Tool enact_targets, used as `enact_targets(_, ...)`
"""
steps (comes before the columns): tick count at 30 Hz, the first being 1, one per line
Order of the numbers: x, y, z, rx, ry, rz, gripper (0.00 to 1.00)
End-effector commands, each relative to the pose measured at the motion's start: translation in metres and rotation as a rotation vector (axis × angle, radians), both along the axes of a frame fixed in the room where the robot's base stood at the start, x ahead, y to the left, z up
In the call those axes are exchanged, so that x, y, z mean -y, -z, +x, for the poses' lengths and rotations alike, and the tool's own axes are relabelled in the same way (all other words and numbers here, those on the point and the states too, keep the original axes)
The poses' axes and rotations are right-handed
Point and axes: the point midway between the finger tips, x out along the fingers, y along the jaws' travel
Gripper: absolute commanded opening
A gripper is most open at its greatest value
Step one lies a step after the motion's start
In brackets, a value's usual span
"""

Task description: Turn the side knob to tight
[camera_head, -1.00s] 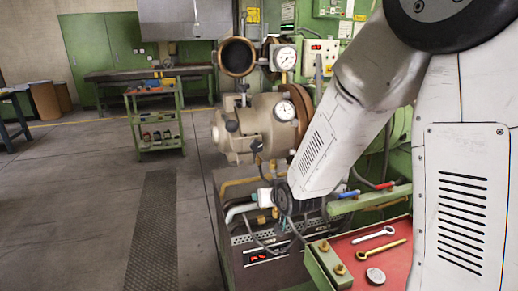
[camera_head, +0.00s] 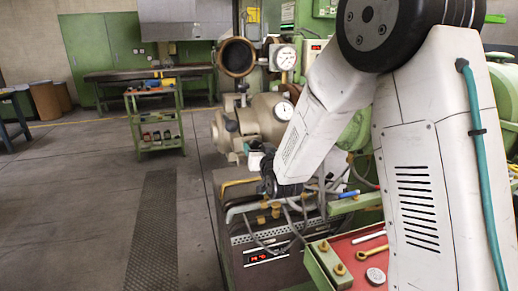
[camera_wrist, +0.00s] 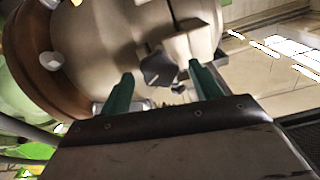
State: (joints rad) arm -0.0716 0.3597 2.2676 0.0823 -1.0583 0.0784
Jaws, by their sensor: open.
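A dark, lobed side knob (camera_wrist: 158,69) sits on the beige extruder housing (camera_wrist: 120,45) in the wrist view. My gripper (camera_wrist: 161,74) is open, with one green finger to the left of the knob and one to the right. The knob shows between the fingertips; I cannot tell if they reach around it, and no contact shows. In the head view the extruder housing (camera_head: 262,112) is partly hidden by my arm. My gripper (camera_head: 254,157) is low at its near side. A dark knob also shows on the housing's left front (camera_head: 231,126). No tight marking is readable.
Cables and a control box (camera_head: 265,257) lie below. A red tray (camera_head: 350,246) with tools is at right.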

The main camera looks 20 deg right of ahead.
Motion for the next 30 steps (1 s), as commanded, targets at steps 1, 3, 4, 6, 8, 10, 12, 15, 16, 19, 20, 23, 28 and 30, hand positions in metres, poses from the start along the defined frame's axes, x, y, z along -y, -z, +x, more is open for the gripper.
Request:
enact_targets(1, 0.0000, 0.0000, 0.0033, 0.000, 0.000, 0.000, 0.63)
enact_targets(3, 0.0001, 0.0002, 0.0053, 0.000, 0.000, 0.000, 0.63)
enact_targets(4, 0.0001, 0.0003, 0.0057, 0.000, 0.000, 0.000, 0.63)
enact_targets(6, 0.0001, 0.0002, 0.0059, -0.001, 0.000, 0.000, 0.63)
enact_targets(8, 0.0000, 0.0002, 0.0058, 0.000, 0.000, 0.000, 0.63)
enact_targets(10, 0.0001, 0.0001, 0.0057, 0.000, 0.000, 0.000, 0.63)
enact_targets(12, 0.0002, 0.0001, 0.0057, 0.000, 0.000, 0.000, 0.44)
enact_targets(15, 0.0002, 0.0001, 0.0056, 0.000, 0.000, 0.000, 0.18)
enact_targets(16, 0.0003, 0.0000, 0.0056, 0.000, 0.000, 0.000, 0.18)
enact_targets(19, 0.0003, 0.0000, 0.0056, 0.000, 0.000, 0.001, 0.18)
enact_targets(20, 0.0004, 0.0000, 0.0056, 0.000, 0.000, 0.002, 0.18)
enact_targets(23, 0.0004, 0.0000, 0.0056, 0.000, 0.000, 0.013, 0.18)
enact_targets(28, 0.0007, 0.0001, 0.0055, 0.000, 0.000, 0.067, 0.18)
enact_targets(30, 0.0008, 0.0001, 0.0055, 0.000, 0.000, 0.105, 0.18)
